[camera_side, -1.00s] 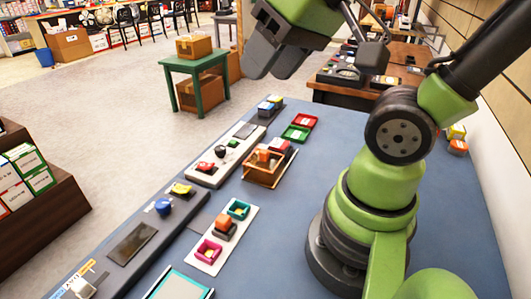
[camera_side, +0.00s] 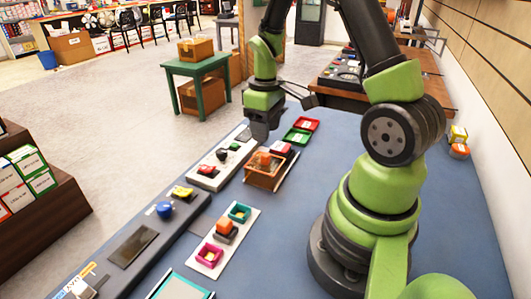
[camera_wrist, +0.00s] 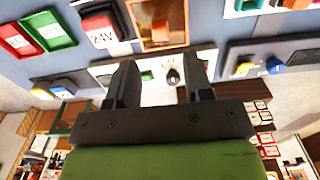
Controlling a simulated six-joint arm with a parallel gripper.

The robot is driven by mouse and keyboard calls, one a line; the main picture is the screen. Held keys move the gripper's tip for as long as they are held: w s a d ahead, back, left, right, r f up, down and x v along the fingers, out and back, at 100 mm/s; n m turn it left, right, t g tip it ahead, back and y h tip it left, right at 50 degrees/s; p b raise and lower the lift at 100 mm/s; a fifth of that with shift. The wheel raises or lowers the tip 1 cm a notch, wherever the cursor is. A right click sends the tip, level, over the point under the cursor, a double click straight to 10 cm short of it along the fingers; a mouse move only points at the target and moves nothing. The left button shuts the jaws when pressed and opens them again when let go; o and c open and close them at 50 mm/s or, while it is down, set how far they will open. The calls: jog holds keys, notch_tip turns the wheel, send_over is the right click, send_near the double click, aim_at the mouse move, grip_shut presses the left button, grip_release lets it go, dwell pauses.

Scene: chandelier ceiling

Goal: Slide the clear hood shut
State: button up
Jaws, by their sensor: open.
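The clear hood (camera_side: 263,180) appears as a see-through, orange-edged box on the blue bench in the side view. An orange block shows through it. A red piece (camera_side: 281,147) sits just beyond it, outside the box. The wrist view shows the orange-edged hood (camera_wrist: 160,42) at the top, beside the red piece marked 24V (camera_wrist: 100,28). My gripper (camera_side: 262,134) points down, beyond the hood and near the white switch board. In the wrist view, my gripper (camera_wrist: 160,66) has its two fingers apart with nothing between them. I cannot tell its exact height.
A white switch board (camera_side: 204,181) with red, black and green controls lies left of the hood. Red (camera_side: 307,125) and green (camera_side: 297,137) trays lie beyond it. A white board (camera_side: 215,262) with coloured trays is nearer the camera. Blue bench is clear right of the hood.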

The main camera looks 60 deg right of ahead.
aim_at(266, 154)
notch_tip(266, 154, down, 7)
jog(key=shift+f, duration=0.15)
grip_shut()
